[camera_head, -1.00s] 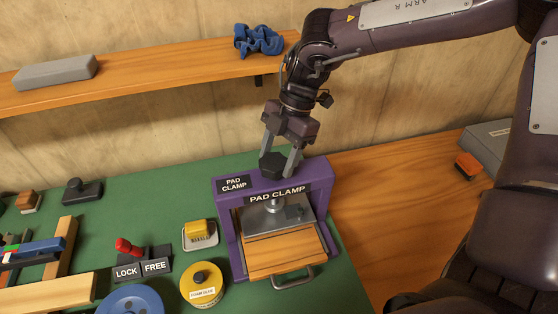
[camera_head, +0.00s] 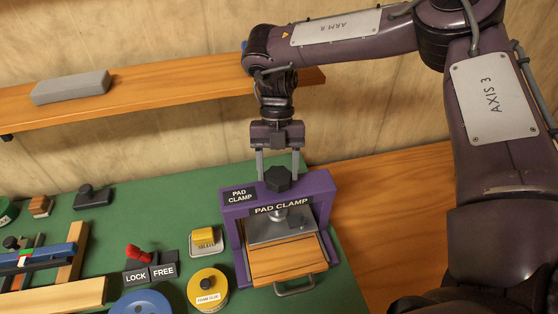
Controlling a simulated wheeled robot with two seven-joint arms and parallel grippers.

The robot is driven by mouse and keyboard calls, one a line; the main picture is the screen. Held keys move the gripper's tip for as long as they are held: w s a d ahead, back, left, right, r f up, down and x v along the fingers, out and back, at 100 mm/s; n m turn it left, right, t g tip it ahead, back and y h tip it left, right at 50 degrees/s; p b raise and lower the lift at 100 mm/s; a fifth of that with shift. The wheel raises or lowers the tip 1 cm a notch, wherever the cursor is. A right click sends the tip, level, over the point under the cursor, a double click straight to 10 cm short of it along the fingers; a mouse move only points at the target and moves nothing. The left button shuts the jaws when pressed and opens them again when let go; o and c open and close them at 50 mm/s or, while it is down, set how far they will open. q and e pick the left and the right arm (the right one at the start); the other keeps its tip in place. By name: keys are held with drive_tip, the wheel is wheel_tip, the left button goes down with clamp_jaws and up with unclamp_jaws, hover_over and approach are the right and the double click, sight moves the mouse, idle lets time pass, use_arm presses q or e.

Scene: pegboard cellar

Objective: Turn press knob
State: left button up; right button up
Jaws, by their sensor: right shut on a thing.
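The press is a purple frame (camera_head: 322,189) labelled PAD CLAMP, standing on the green mat. Its black faceted knob (camera_head: 279,179) sits on top of the frame. My right gripper (camera_head: 278,172) comes down from above, its two fingers on either side of the knob and shut on it. Under the frame, a grey metal plate (camera_head: 268,230) hangs on a screw over a wooden drawer-like board (camera_head: 285,262) with a metal handle (camera_head: 294,287). I cannot tell whether the plate touches the board. My left gripper is not in view.
Left of the press are a yellow block on a tray (camera_head: 206,240), a yellow round tin (camera_head: 207,288), a red lever with LOCK and FREE labels (camera_head: 138,254) and a blue disc (camera_head: 141,303). A shelf (camera_head: 170,99) with a grey block (camera_head: 71,87) runs behind. Bare wood lies right.

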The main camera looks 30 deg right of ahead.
drive_tip(key=shift+a+n, duration=0.1)
drive_tip(key=shift+n, duration=0.5)
drive_tip(key=o, duration=1)
drive_tip(key=shift+s, duration=0.1)
